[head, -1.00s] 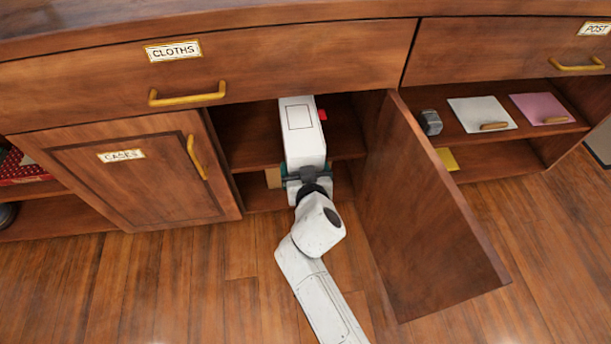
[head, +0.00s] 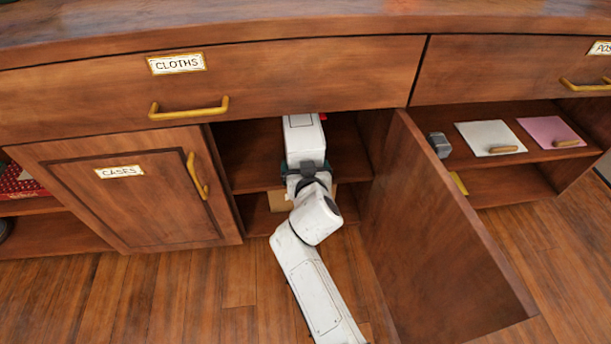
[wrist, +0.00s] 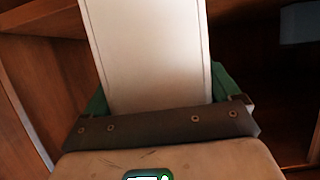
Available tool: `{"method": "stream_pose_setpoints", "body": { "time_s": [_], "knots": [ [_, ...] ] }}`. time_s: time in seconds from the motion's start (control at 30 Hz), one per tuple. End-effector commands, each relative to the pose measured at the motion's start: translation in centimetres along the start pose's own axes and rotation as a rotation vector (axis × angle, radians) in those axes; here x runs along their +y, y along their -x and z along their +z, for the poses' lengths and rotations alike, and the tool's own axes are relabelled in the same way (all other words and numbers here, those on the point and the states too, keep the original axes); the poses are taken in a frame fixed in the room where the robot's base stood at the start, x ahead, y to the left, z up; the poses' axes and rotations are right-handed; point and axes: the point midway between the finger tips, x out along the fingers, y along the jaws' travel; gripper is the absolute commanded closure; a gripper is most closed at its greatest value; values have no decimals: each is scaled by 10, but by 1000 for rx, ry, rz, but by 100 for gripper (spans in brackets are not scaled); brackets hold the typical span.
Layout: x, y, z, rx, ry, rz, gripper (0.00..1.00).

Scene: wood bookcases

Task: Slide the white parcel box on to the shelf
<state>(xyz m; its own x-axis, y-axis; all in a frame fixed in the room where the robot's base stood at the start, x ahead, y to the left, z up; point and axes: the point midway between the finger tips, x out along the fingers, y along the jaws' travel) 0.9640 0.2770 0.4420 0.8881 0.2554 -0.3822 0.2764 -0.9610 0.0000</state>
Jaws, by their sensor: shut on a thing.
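The white parcel box (head: 306,139) is long and lies with its far end inside the open cupboard, under the drawer marked CLOTHS. It is at the height of the cupboard's middle shelf (head: 248,170); I cannot tell whether it touches the shelf. My gripper (head: 306,168) is shut on the near end of the box, at the shelf's front edge. In the wrist view the box (wrist: 148,55) stretches away between the green fingers (wrist: 160,98). Its far end is out of that view.
The open cupboard door (head: 440,235) stands out to the right of my arm. A closed CASES door (head: 125,200) is on the left. A small red thing (head: 323,117) shows behind the box. A tan thing (head: 279,201) sits on the lower level.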

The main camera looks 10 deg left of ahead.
Motion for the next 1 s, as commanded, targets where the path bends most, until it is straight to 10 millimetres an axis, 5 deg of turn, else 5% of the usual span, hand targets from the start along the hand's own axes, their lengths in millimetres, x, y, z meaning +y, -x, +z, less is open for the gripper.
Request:
{"method": "stream_pose_setpoints", "body": {
  "time_s": [1.0],
  "knots": [
    [0, -68, -30, 4, 0, 1, 55]
  ]
}}
